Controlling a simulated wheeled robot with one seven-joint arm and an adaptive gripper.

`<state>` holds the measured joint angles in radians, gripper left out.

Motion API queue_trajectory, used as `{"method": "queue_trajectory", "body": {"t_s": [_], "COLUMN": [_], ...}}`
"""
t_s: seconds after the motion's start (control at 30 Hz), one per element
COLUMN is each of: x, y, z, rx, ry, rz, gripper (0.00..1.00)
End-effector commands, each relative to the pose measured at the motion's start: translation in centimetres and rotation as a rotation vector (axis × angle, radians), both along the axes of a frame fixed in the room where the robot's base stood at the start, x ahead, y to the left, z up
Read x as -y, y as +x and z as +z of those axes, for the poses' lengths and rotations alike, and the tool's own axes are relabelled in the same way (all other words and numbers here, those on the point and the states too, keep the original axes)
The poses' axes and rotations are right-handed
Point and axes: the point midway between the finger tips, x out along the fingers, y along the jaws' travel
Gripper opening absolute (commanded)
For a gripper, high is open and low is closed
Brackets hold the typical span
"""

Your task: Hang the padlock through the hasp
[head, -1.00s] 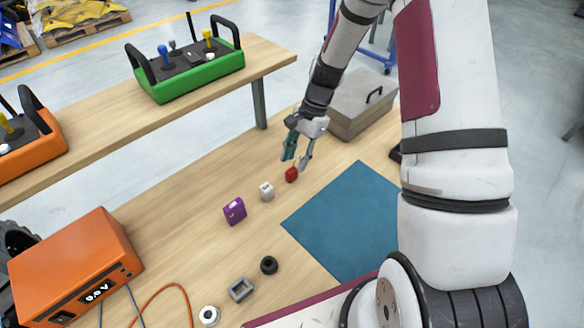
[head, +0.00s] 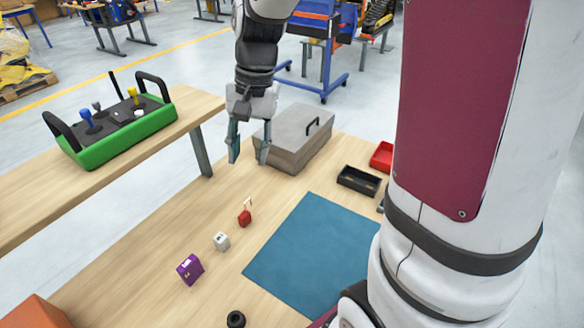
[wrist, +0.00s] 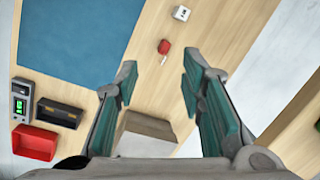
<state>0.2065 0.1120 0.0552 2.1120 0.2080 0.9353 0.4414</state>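A small red object (head: 245,218), which looks like the padlock, stands on the wooden bench left of the blue mat. A thin pale piece, perhaps its shackle, rises from its top. It also shows in the wrist view (wrist: 164,47), beyond my fingertips. My gripper (head: 248,158) is open and empty, well above the bench and clear of the red object. Its two teal-padded fingers are spread wide in the wrist view (wrist: 160,77). I cannot make out a hasp in either view.
A white cube (head: 221,241) and a purple block (head: 190,269) stand near the red object. The blue mat (head: 315,250) is bare. A grey toolbox (head: 293,138), black tray (head: 359,180) and red tray (head: 382,157) stand behind. A green control box (head: 120,133) sits on the left bench.

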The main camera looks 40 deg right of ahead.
Motion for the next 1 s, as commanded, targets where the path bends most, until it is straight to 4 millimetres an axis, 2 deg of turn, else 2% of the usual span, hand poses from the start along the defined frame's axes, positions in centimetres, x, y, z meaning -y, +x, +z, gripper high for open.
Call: {"method": "queue_trajectory", "body": {"t_s": [0.03,0.1,0.3,0.5,0.6,0.8,1.0], "x": [-0.4,-0.7,-1.5,-1.7,-1.6,-1.5,-1.5], "y": [-1.3,-3.1,-8.6,-13.9,-15.8,-17.7,-17.8], "z": [1.6,3.4,7.0,8.7,8.8,8.8,8.8], "rx": [0.041,0.089,0.222,0.343,0.387,0.431,0.434], "ry": [-0.023,-0.055,-0.150,-0.246,-0.284,-0.325,-0.329], "rz": [0.051,0.126,0.334,0.523,0.594,0.668,0.677], "gripper": [0.36,0.36,0.36,0.36,0.36,0.36,0.36]}}
